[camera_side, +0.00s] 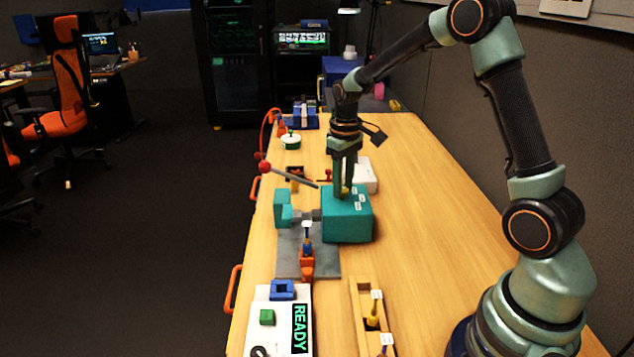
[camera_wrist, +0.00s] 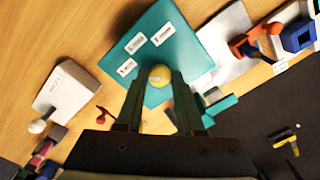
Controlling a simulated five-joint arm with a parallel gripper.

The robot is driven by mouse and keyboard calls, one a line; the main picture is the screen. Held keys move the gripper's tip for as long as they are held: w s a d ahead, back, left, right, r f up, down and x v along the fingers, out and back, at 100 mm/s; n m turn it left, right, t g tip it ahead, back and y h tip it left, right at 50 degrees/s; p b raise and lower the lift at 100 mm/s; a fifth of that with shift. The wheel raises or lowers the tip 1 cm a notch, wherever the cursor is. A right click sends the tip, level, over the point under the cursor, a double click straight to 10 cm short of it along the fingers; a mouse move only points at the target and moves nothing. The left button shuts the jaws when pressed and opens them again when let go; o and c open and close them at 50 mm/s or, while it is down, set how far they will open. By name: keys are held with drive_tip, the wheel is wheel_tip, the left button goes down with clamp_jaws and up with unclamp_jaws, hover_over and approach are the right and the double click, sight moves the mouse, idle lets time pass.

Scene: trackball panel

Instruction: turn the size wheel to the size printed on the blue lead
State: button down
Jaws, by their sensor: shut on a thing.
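A teal box (camera_side: 345,225) stands mid-table, with white labels around a yellow knob (camera_wrist: 160,75) on its top that looks like the size wheel. My gripper (camera_side: 344,188) points down over the box; in the wrist view its fingertips (camera_wrist: 158,84) are closed on either side of the knob. The label prints are too small to read. The blue lead (camera_side: 307,246) stands in an orange holder (camera_side: 307,266) on a grey plate, in front of the box. It has a white tag on top, whose print I cannot read.
A red-balled lever (camera_side: 264,166) slants from the box's left side. In front are a white panel (camera_side: 279,332) with a green READY display and a wooden tray (camera_side: 357,300) holding tagged leads. A white box (camera_wrist: 65,90) lies behind. The table's right side is clear.

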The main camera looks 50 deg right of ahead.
drive_tip(key=m, duration=0.4)
drive_tip(key=shift+m, duration=0.4)
drive_tip(key=m, duration=0.5)
drive_tip(key=shift+r, duration=0.1)
drive_tip(key=m, duration=0.9)
drive_tip(key=shift+m, duration=0.4)
drive_tip(key=c, duration=0.5)
unclamp_jaws()
drive_tip(key=shift+c, duration=0.2)
